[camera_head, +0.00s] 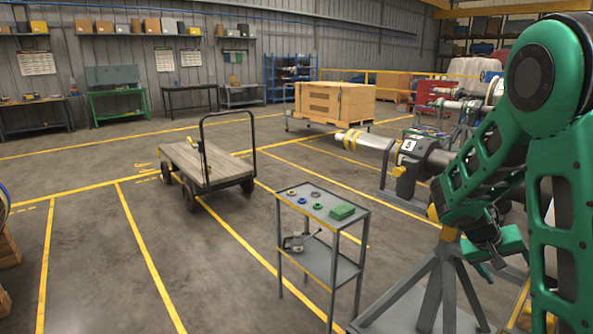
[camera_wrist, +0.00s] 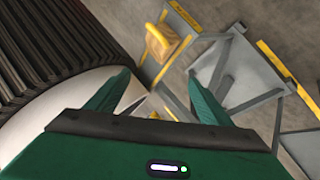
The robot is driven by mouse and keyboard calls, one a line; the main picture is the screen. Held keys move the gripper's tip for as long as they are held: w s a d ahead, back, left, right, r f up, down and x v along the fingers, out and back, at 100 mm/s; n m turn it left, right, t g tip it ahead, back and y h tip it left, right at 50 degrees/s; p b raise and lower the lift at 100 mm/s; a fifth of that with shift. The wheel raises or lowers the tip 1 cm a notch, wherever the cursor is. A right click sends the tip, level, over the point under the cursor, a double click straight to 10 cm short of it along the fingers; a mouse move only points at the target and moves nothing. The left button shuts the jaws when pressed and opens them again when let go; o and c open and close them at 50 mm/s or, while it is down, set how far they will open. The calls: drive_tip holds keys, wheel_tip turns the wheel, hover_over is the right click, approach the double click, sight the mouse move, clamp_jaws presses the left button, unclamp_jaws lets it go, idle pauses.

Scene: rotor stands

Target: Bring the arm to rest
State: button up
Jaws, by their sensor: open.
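My green arm reaches in from the right in the head view. My gripper (camera_head: 490,266) hangs low beside the near rotor stand (camera_head: 437,285), with its fingers pointing down. In the wrist view my gripper (camera_wrist: 155,95) is open, its two green fingers spread with nothing held between them. A dark ribbed rotor body (camera_wrist: 65,45) and a pale smooth section fill the left of that view, close to the left finger; I cannot tell if they touch. Grey stand legs with yellow parts lie below. My arm hides part of the rotor in the head view.
The rotor shaft (camera_head: 365,141) sticks out leftward from the stand. A grey tool cart (camera_head: 324,207) with rings and a green item stands left of the stand. A flatbed trolley (camera_head: 190,163) and a wooden crate (camera_head: 334,102) stand farther back. Open floor lies at left.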

drive_tip(key=s+a+r+y, duration=0.1)
drive_tip(key=s+a+y, duration=0.2)
drive_tip(key=s, duration=0.6)
drive_tip(key=s+a+r+m+y, duration=0.1)
drive_tip(key=s+a+r+y, duration=0.1)
drive_tip(key=s+a, duration=0.5)
drive_tip(key=s+a+r+y, duration=0.2)
drive_tip(key=s+a+y, duration=0.1)
drive_tip(key=s, duration=0.7)
drive_tip(key=shift+s+a+r+m+g+y, duration=0.2)
drive_tip(key=shift+s+a+m+g+y, duration=0.15)
drive_tip(key=shift+a, duration=0.55)
drive_tip(key=shift+w+f, duration=0.25)
drive_tip(key=shift+w, duration=0.35)
